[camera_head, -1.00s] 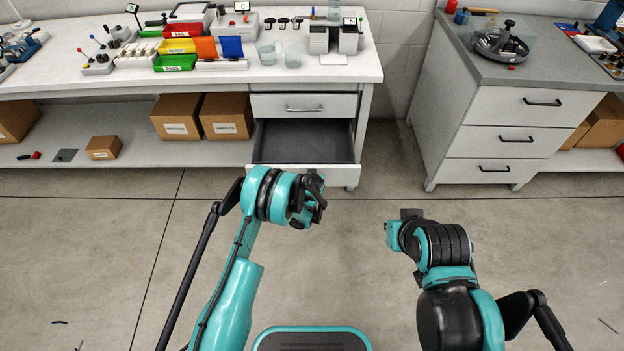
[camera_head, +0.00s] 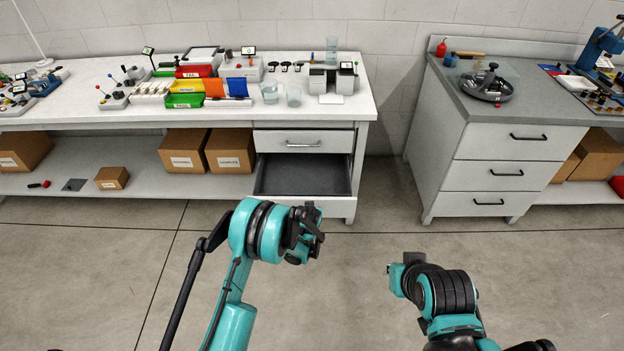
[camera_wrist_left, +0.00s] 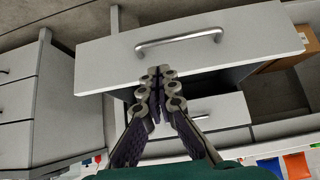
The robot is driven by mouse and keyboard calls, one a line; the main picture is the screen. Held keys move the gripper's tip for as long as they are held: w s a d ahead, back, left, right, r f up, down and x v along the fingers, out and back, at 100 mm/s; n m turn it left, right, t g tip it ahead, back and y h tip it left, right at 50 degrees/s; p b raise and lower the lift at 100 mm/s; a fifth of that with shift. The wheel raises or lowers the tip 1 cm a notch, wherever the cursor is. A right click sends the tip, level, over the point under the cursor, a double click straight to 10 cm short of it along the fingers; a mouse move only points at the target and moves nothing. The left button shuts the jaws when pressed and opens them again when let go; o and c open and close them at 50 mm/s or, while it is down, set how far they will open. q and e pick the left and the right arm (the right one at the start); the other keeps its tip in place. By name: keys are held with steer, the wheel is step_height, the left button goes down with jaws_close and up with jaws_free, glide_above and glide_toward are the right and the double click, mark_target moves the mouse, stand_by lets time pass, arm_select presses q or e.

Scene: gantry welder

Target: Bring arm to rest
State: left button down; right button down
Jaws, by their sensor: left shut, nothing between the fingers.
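My left gripper (camera_head: 306,236) is in front of the white bench's drawers in the head view, above the floor. In the left wrist view its two fingers (camera_wrist_left: 159,76) are shut with tips together and nothing between them. The open lower drawer (camera_head: 303,175) is empty inside in the head view. Its white front with a silver handle (camera_wrist_left: 180,42) lies beyond the fingertips in the wrist view, and I see no grip on it. My right arm's wrist (camera_head: 405,277) is folded at the lower right, and its gripper fingers are hidden.
The white bench (camera_head: 90,118) carries coloured bins (camera_head: 188,86), cups and small devices. Cardboard boxes (camera_head: 230,150) stand on its lower shelf. A grey-topped cabinet (camera_head: 505,150) with a round tray (camera_head: 487,88) stands at right. Bare floor (camera_head: 365,215) lies between them.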

arm_select(q)
steer(key=s+a+r, duration=0.4)
steer(key=s+r, duration=0.1)
steer(key=r, duration=0.4)
steer(key=s+a+r, duration=0.3)
steer(key=s+r, duration=0.1)
steer(key=r, duration=0.5)
steer(key=s+a+r, duration=0.4)
steer(key=s+r, duration=0.1)
steer(key=r, duration=0.4)
steer(key=s+a+r, duration=0.1)
steer(key=s+a, duration=0.1)
steer(key=s, duration=1)
steer(key=s+a+r+g, duration=0.1)
steer(key=s+a+r, duration=0.1)
steer(key=s, duration=1.1)
steer(key=shift+s+a, duration=0.15)
steer(key=shift+a, duration=0.55)
